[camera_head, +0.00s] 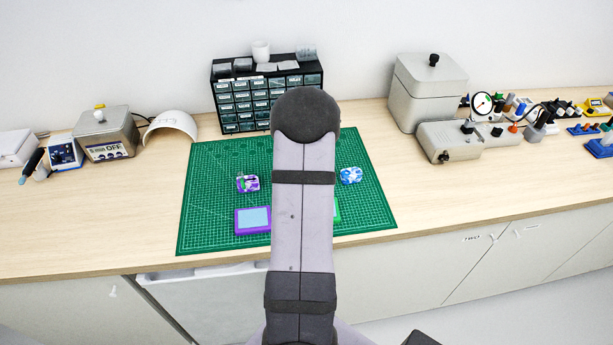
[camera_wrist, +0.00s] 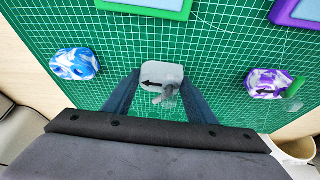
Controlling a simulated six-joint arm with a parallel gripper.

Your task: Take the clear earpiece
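The clear earpiece (camera_wrist: 167,98) shows in the wrist view as a small see-through, greyish piece at the near edge of a pale grey rounded block (camera_wrist: 162,71) with a black arrow. Whether it sits in the block or just beside it is hard to tell. My gripper (camera_wrist: 161,79) is open, with one finger on each side of the block and earpiece. Gaps show on both sides, and nothing is held. In the head view my arm hides the block, the earpiece and the gripper.
A blue-and-white block (camera_wrist: 75,63) lies to the left and a purple-and-white block (camera_wrist: 268,83) with a green piece to the right. Purple (camera_head: 253,233) and green (camera_wrist: 145,8) framed pads lie on the green mat (camera_head: 205,200). A drawer cabinet (camera_head: 240,105) stands behind.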

